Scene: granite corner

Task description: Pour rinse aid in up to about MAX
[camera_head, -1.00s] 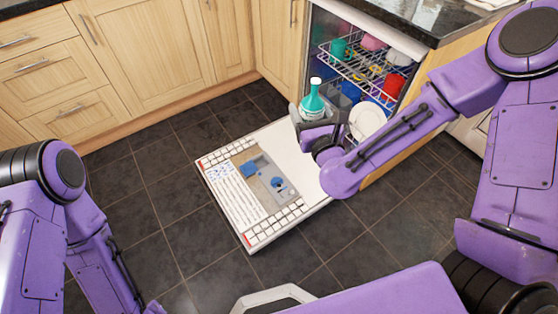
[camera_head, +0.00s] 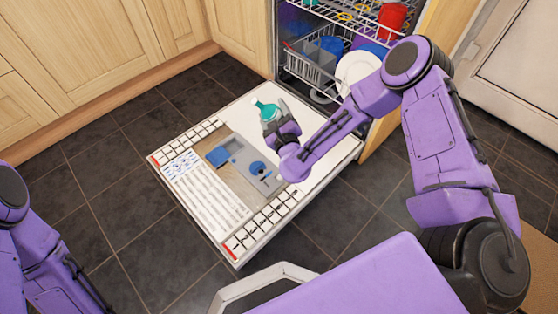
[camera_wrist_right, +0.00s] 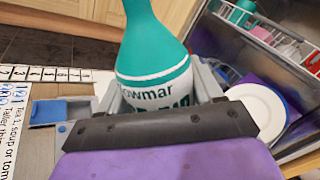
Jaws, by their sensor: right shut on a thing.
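My right gripper (camera_head: 284,130) is shut on a teal bottle (camera_head: 265,108) with a white label band. In the right wrist view the bottle (camera_wrist_right: 153,50) stands between the fingers, with part of its label reading "owmar". In the head view it is tilted, its neck toward the upper left, above the open dishwasher door (camera_head: 245,108). The rinse aid dispenser panel (camera_head: 243,166) lies in the door, with a blue flap (camera_head: 218,156) and a round blue part (camera_head: 257,167). The bottle is apart from the panel. My left gripper is out of view; only its arm shows.
The dishwasher's lower rack (camera_head: 312,68) holds a white plate (camera_head: 358,70) and blue items. A red cup (camera_head: 391,16) is in the upper rack. Wooden cabinets (camera_head: 90,60) stand behind at the left. Dark floor tiles (camera_head: 110,215) are clear left of the door.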

